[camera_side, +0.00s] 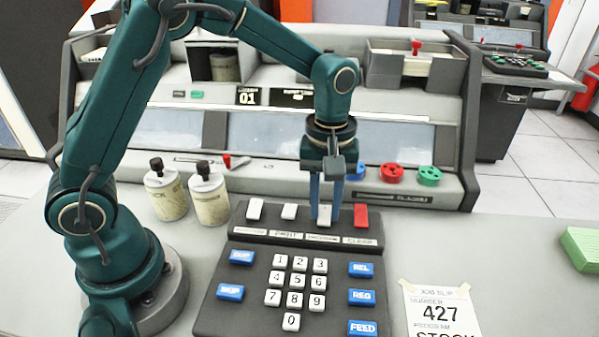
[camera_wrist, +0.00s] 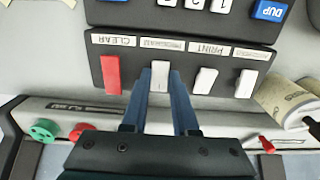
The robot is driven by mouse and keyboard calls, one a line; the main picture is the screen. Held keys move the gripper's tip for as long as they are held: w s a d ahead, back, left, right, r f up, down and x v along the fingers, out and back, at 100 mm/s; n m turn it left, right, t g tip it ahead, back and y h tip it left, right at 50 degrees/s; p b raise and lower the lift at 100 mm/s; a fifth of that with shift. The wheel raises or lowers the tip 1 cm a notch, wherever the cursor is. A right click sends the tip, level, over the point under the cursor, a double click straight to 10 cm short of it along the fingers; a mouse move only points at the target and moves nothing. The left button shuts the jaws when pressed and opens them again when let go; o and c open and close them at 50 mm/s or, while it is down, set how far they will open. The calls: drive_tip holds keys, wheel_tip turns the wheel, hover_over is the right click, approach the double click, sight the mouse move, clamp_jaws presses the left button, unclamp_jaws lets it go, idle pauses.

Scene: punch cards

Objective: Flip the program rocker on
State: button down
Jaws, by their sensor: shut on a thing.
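The dark keypad console (camera_side: 240,262) has a row of three white rockers and one red rocker (camera_side: 361,215) along its back edge. My gripper (camera_side: 325,203) points down at the white rocker (camera_side: 324,215) just left of the red one. In the wrist view, my gripper (camera_wrist: 161,78) has its blue fingers on either side of this white rocker (camera_wrist: 159,78), shut on it. The rocker's label, between PRINT (camera_wrist: 208,48) and CLEAR (camera_wrist: 114,40), is too blurred to read for sure. The other white rockers (camera_side: 289,211) (camera_side: 255,209) stand to the left, untouched.
Two cream jars (camera_side: 166,190) (camera_side: 208,193) stand left of the console. Red and green knobs (camera_side: 391,173) (camera_side: 429,176) sit on the panel behind, to the right. A job slip (camera_side: 440,312) lies right of the keypad; a green block (camera_side: 582,247) lies farther right.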

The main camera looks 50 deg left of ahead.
drive_tip(key=shift+w+a+f+g+h, duration=0.1)
drive_tip(key=shift+w+a+g+h, duration=0.25)
drive_tip(key=shift+g+h, duration=0.45)
drive_tip(key=shift+w+a+g+h, duration=0.1)
drive_tip(key=shift+a+g+h, duration=0.05)
drive_tip(key=shift+g+h, duration=0.75)
drive_tip(key=c, duration=0.7)
unclamp_jaws()
drive_tip(key=shift+v, duration=2.1)
drive_tip(key=shift+w+a+r, duration=0.1)
drive_tip(key=shift+r, duration=0.35)
drive_tip(key=shift+r, duration=0.1)
